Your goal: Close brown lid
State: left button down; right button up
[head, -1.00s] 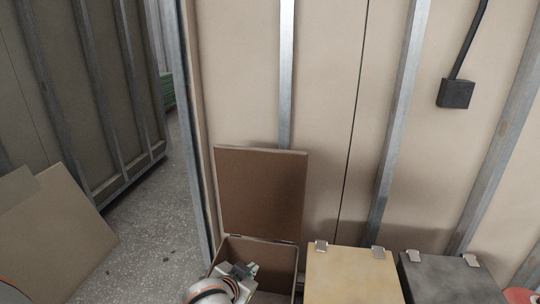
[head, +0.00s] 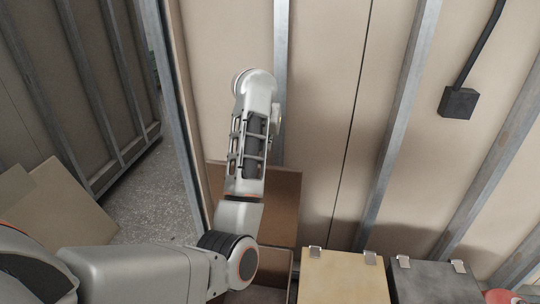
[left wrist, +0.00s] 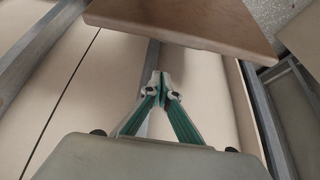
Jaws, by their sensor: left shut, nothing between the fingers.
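The brown lid (head: 281,205) stands open and upright against the wall, at the back of its brown box (head: 290,272) in the head view. My left arm covers the lid's left part and much of the box. In the left wrist view the lid (left wrist: 190,22) crosses the top, its free edge facing my left gripper (left wrist: 160,80). That gripper is shut and empty, just short of the lid's edge in the picture, with no contact visible. In the head view its fingers are hidden behind my raised forearm. My right gripper is not in view.
A closed tan box (head: 345,278) and a closed dark grey box (head: 435,283) stand right of the brown one. The panelled wall (head: 325,100) with metal studs is close behind. A tan board (head: 65,205) leans at the left. Speckled floor (head: 155,190) is clear there.

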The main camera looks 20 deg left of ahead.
pick_arm(q)
notch_tip(320, 180, down, 8)
jog(key=w, duration=0.1)
dwell(0.9)
jog(key=shift+f, duration=0.15)
dwell(0.3)
